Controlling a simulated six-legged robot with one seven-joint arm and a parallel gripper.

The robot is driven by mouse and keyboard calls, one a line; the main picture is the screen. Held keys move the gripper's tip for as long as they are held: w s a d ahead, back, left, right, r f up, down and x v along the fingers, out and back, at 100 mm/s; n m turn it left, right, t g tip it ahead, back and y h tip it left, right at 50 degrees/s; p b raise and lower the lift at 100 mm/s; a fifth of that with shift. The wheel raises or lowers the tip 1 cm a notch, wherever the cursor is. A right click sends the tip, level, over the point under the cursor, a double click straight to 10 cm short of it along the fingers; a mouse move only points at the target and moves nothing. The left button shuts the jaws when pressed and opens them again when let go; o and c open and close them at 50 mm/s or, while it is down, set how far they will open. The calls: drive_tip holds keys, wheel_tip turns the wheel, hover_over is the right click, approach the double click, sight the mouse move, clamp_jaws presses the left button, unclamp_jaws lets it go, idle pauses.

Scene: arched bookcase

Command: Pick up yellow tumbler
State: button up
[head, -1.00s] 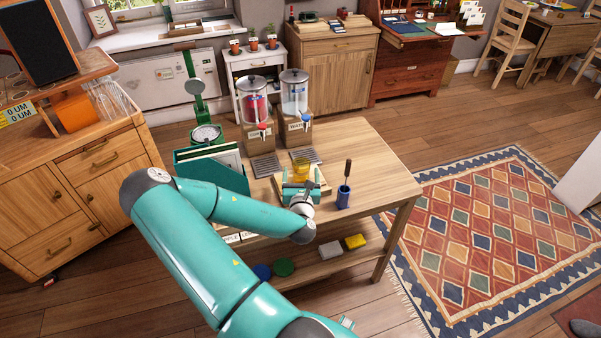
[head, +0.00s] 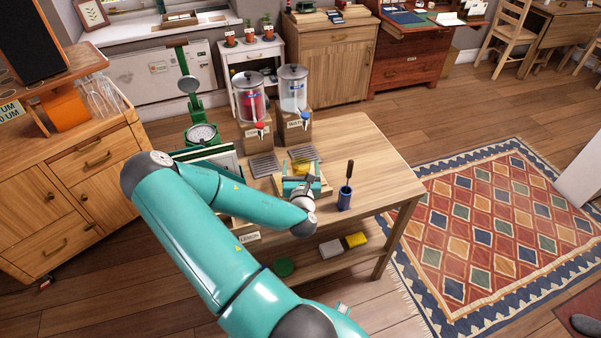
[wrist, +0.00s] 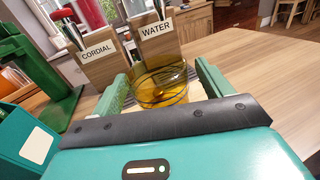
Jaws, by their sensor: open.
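The yellow tumbler (wrist: 160,86) is clear amber glass and stands on a light wooden board on the table, in front of the drink dispensers. In the wrist view it shows between the two green fingers of my gripper (wrist: 162,88), with its lower part hidden by the gripper body. In the head view the tumbler (head: 301,167) shows just beyond my gripper (head: 301,178), which hides its lower part. My gripper is open, one finger on either side of the tumbler. I cannot tell whether either finger touches the glass.
Behind the tumbler stand the cordial dispenser (head: 252,105) and the water dispenser (head: 294,98). A blue cup (head: 344,199) with a dark-handled tool stands to the right. A green scale (head: 201,134) is at the left. The table's right side (head: 375,160) is clear.

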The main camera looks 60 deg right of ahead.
drive_tip(key=shift+c, duration=0.5)
drive_tip(key=shift+a, duration=0.1)
drive_tip(key=c, duration=1.1)
drive_tip(key=shift+o, duration=0.2)
